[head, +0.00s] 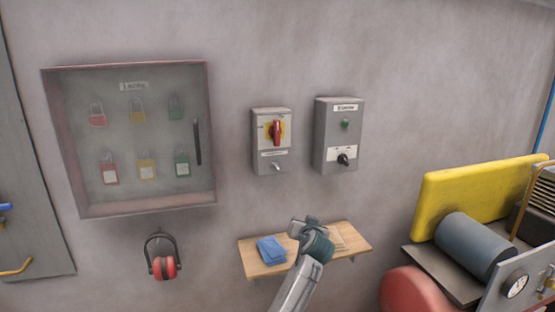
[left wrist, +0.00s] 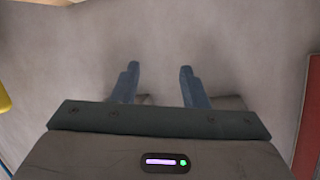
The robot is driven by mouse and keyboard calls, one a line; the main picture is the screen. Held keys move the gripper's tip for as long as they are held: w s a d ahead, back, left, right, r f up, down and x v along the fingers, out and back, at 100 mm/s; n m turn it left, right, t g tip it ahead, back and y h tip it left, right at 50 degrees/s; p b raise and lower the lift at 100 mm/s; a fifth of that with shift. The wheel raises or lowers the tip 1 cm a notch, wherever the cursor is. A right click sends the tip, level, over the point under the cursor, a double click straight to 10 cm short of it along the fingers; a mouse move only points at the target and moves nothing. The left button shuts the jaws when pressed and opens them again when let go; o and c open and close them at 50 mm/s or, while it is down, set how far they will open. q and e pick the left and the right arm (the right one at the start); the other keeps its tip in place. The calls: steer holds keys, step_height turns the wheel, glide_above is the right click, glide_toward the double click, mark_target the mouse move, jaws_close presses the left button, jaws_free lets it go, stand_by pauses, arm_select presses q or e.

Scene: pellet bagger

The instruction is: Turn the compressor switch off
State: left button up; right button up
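Two grey switch boxes hang on the wall in the head view. The left box (head: 260,140) carries a red rotary handle (head: 277,132), upright on a yellow plate, with a small metal part below. The right box (head: 330,110) has a green lamp (head: 345,125) and a black knob (head: 344,159), which looks tilted. Their labels are too small to read, so I cannot tell which is the compressor's. My left gripper (head: 304,228) is below the boxes, in front of the shelf. The left wrist view shows its fingers (left wrist: 158,72) apart, empty, facing the wall. My right gripper is not in view.
A wooden shelf (head: 265,269) holds a blue cloth-like item (head: 271,249). A lockout cabinet (head: 130,68) with padlocks is at left, red ear muffs (head: 164,266) below it. Machinery with a yellow panel (head: 470,185) and a gauge (head: 517,286) fills the lower right.

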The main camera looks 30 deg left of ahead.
arm_select(q)
step_height(320, 180, up, 19)
steer(key=s+n+y+p, duration=0.1)
steer(key=s+n+y, duration=0.1)
steer(key=n+y, duration=0.1)
steer(key=n+y+p, duration=0.1)
steer(key=n+y, duration=0.1)
steer(key=n, duration=0.1)
glide_toward(278, 127)
steer(key=p+x, duration=0.2)
steer(key=x, duration=0.2)
steer(key=p+x, duration=0.3)
steer(key=shift+w+a+r, duration=0.15)
steer(key=shift+a+r, duration=0.05)
steer(key=shift+a, duration=0.2)
steer(key=shift+w+a+f, duration=0.15)
steer(key=shift+w+a, duration=0.25)
steer(key=shift+w, duration=0.05)
steer(key=shift+w+a, duration=0.1)
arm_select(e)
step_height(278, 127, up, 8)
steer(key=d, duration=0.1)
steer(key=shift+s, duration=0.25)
arm_select(q)
steer(key=shift+c, duration=0.4)
